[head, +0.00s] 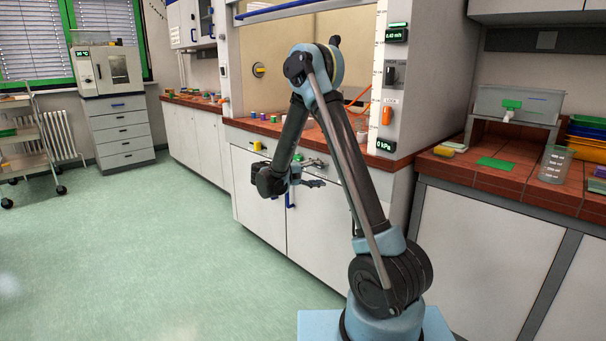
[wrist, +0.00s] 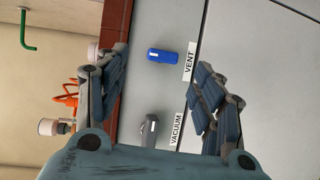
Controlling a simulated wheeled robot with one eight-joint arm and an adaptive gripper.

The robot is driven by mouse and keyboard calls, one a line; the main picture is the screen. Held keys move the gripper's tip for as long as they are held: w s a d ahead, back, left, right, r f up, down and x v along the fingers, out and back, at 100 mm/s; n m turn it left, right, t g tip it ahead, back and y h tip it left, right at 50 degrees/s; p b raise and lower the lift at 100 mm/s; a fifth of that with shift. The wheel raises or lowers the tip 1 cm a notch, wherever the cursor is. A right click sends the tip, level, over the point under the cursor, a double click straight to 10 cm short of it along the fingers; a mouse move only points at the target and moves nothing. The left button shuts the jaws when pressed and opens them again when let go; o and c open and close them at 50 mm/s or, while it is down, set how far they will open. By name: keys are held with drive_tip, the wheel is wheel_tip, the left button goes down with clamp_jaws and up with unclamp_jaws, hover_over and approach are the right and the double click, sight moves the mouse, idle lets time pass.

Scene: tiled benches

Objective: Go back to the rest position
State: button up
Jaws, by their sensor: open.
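My gripper (head: 308,174) is in front of the fume hood's lower cabinet, below the edge of the tiled bench top. In the wrist view my gripper (wrist: 165,95) has its two fingers spread wide apart with nothing between them touching either one. Beyond the fingers, the wrist view shows a blue knob (wrist: 160,56) by the VENT label and a grey knob (wrist: 149,129) by the VACUUM label on the cabinet front. My arm is bent, with its elbow raised high in front of the hood.
The fume hood's tiled top (head: 238,123) carries several small coloured containers. A wheeled cart (head: 27,159) stands at far left. The green floor (head: 130,240) at left is clear.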

drive_tip(key=s+d+r+g+y, duration=0.35)
drive_tip(key=s+d+y, duration=0.35)
drive_tip(key=s+d, duration=1.05)
drive_tip(key=s+a+f+m+y, duration=0.1)
drive_tip(key=s+a+f+y, duration=0.1)
drive_tip(key=s, duration=0.6)
drive_tip(key=s+a+f+m+y, duration=0.1)
drive_tip(key=s+a+f+y, duration=0.1)
drive_tip(key=s, duration=0.6)
drive_tip(key=s+a+f+m+y, duration=0.1)
drive_tip(key=s+f+y, duration=0.3)
drive_tip(key=s, duration=0.4)
drive_tip(key=shift+s+a+f+m+y, duration=0.3)
drive_tip(key=shift+a+f+m, duration=0.1)
drive_tip(key=shift+a, duration=0.2)
drive_tip(key=shift+w+f, duration=0.15)
drive_tip(key=shift+w, duration=0.25)
